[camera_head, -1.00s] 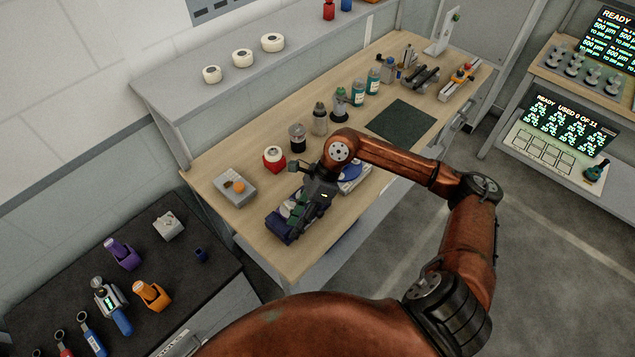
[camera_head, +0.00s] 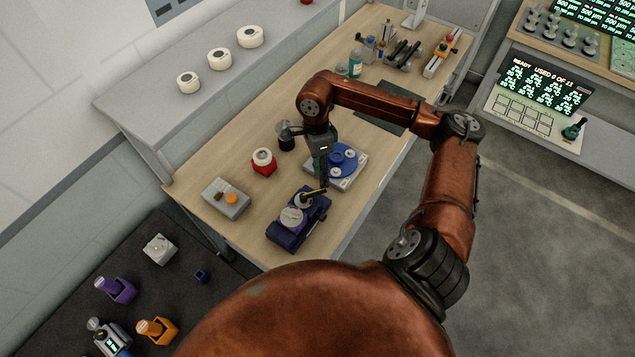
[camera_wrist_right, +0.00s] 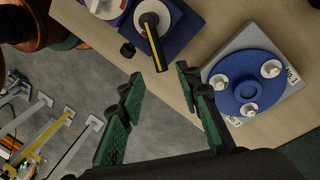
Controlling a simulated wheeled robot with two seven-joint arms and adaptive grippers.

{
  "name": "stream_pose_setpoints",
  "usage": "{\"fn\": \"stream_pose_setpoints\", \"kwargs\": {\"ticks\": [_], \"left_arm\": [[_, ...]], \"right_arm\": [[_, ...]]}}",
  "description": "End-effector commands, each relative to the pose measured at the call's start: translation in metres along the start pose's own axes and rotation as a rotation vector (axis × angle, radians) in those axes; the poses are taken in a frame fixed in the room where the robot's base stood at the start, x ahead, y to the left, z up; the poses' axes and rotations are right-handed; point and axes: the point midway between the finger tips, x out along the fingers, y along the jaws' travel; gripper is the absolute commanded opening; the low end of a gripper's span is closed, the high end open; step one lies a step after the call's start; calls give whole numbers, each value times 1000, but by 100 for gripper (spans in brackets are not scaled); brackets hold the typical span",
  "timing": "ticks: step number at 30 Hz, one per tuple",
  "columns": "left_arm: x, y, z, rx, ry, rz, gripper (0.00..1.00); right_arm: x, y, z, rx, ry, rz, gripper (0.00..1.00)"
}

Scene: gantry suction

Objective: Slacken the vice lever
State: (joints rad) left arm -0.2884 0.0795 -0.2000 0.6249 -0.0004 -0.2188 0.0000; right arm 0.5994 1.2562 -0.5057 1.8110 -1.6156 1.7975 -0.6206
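A dark blue-purple bench device (camera_head: 283,238) with pale round parts on top stands near the front edge of the wooden bench; I take it for the vice. Its lever (camera_head: 314,193) is black with a yellow stripe and points toward my right gripper (camera_head: 322,178). In the right wrist view the lever (camera_wrist_right: 153,38) pivots on a white disc, its free end just beyond the fingertips. The right gripper (camera_wrist_right: 160,78) is open, with green-padded fingers apart and nothing between them. My left gripper is not in view.
A grey block with a blue disc (camera_head: 343,160) stands close beside the gripper; it also shows in the wrist view (camera_wrist_right: 246,82). A red jar (camera_head: 263,163) and a grey box with an orange knob (camera_head: 226,199) stand left of the device. The bench edge is near.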

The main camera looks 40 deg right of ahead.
Motion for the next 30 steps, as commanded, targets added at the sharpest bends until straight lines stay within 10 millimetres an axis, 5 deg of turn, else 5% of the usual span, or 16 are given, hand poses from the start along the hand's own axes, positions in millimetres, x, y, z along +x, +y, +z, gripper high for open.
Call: {"fn": "stream_pose_setpoints", "kwargs": {"ticks": [6, 12, 22, 30], "left_arm": [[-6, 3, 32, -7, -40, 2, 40], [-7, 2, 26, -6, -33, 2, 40], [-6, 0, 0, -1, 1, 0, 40], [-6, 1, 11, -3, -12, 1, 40]], "right_arm": [[35, 0, 5, -10, -1, 3, 31], [54, -1, 4, -8, -1, 1, 31], [57, -1, 4, -6, -2, -1, 31], [57, 0, 3, -5, -2, 0, 12]]}}
